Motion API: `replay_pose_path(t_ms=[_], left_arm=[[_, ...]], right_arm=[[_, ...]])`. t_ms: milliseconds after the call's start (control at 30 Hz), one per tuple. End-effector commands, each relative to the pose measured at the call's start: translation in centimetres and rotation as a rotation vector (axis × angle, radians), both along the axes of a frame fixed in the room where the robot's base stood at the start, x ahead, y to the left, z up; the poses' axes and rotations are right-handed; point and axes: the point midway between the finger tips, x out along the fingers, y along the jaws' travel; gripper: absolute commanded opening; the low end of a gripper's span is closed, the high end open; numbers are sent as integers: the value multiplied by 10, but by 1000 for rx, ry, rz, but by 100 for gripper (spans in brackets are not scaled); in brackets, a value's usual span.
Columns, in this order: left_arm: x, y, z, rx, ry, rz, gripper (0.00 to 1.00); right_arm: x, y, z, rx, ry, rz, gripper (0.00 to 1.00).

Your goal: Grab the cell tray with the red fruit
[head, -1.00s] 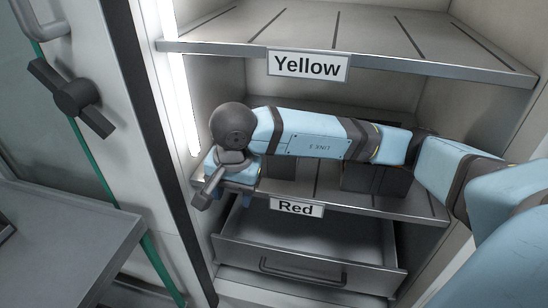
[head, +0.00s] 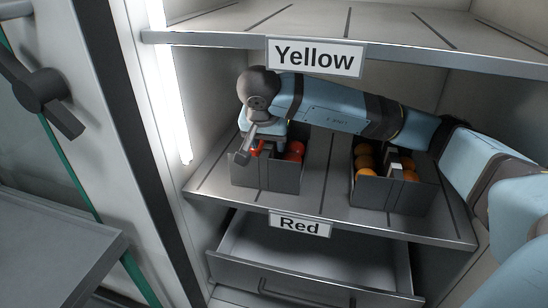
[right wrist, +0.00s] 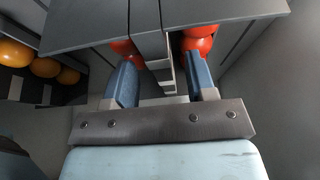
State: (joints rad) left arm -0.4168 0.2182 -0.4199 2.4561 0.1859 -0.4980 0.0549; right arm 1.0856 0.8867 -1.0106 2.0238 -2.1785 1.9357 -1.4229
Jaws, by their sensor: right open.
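The dark grey cell tray with red fruit (head: 265,176) sits on the middle shelf, at its left. Red fruits (head: 294,149) show in its cells; my arm hides part of them. My right gripper (head: 270,146) is over this tray, jaws open and pointing down. In the right wrist view the fingers (right wrist: 163,82) stand apart on either side of the tray's central divider (right wrist: 150,22), with red fruit (right wrist: 197,42) close to the fingertips. I cannot tell whether they touch the divider. My left gripper is not in view.
A second tray (head: 389,194) with orange fruit stands to the right on the same shelf (head: 325,195). The shelf labelled "Yellow" (head: 315,57) is close above my arm. An open drawer (head: 310,262) sticks out below the "Red" label (head: 300,225).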

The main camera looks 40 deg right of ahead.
Motion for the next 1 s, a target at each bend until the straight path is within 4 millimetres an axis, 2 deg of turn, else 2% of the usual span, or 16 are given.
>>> replay_pose_path(t_ms=[167, 333, 400, 667, 700, 767, 900, 1000], left_arm=[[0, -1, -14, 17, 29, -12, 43], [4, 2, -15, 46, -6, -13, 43], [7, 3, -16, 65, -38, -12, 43], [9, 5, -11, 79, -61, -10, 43], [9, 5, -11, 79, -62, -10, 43], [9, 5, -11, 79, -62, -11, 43], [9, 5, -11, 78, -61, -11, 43], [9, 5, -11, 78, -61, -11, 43]], right_arm=[[16, -18, -3, 0, 0, -6, 51], [34, -37, -3, 1, -1, -4, 51], [34, -37, -12, 1, 0, -1, 51], [35, -38, -11, 1, -1, -1, 51], [35, -38, -11, 1, -1, -1, 49], [35, -38, -11, 1, -1, -1, 35], [35, -38, -11, 0, 0, -1, 3], [35, -38, -11, 0, 0, -1, 0]])
